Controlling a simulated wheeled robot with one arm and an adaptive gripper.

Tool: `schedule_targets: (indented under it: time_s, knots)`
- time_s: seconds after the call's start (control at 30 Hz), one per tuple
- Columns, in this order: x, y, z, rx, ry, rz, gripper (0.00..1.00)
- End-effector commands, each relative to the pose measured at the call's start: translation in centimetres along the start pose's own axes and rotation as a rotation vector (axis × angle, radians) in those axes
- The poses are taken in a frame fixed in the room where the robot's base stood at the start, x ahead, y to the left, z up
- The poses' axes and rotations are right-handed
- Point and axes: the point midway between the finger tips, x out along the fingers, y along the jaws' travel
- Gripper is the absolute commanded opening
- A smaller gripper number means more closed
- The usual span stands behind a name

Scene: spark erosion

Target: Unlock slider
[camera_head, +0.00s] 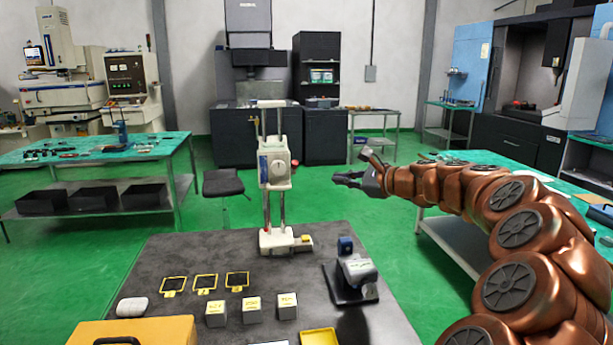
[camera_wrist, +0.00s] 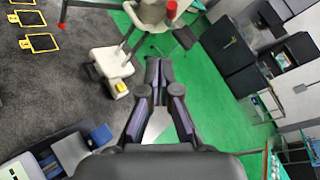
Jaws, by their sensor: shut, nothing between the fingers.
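A white stand with two upright rods carries a white slider block (camera_head: 275,170) with a round grey knob on its front. The stand's base (camera_head: 277,241) rests on the dark table. In the wrist view the base (camera_wrist: 112,62) is left of the fingers, and part of the slider block shows at the top edge. My gripper (camera_head: 341,179) is to the right of the slider block at about its height, apart from it. In the wrist view my gripper (camera_wrist: 158,68) is shut and empty. I cannot tell whether the slider is locked.
On the dark table (camera_head: 190,255) are several yellow-framed plates, three small blocks (camera_head: 251,308), a grey-blue device (camera_head: 355,274), a white rounded object (camera_head: 132,306) and a yellow case (camera_head: 140,332). Green-topped benches stand left and right. Air between gripper and slider looks clear.

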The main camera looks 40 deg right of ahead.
Motion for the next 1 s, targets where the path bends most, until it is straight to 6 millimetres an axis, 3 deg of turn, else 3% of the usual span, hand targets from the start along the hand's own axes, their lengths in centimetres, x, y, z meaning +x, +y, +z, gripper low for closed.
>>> schedule_targets:
  time_s: [0.13,0.27,0.77,1.0]
  knots:
    - [-0.6,-1.3,-1.4,0.037,0.007,-0.041,0.0]
    - [0.6,-1.4,-1.4,0.039,0.008,-0.04,0.0]
    - [9.1,-1.6,-1.3,0.035,0.008,-0.037,0.0]
    - [11.3,-1.8,0.9,0.033,0.006,-0.036,0.0]
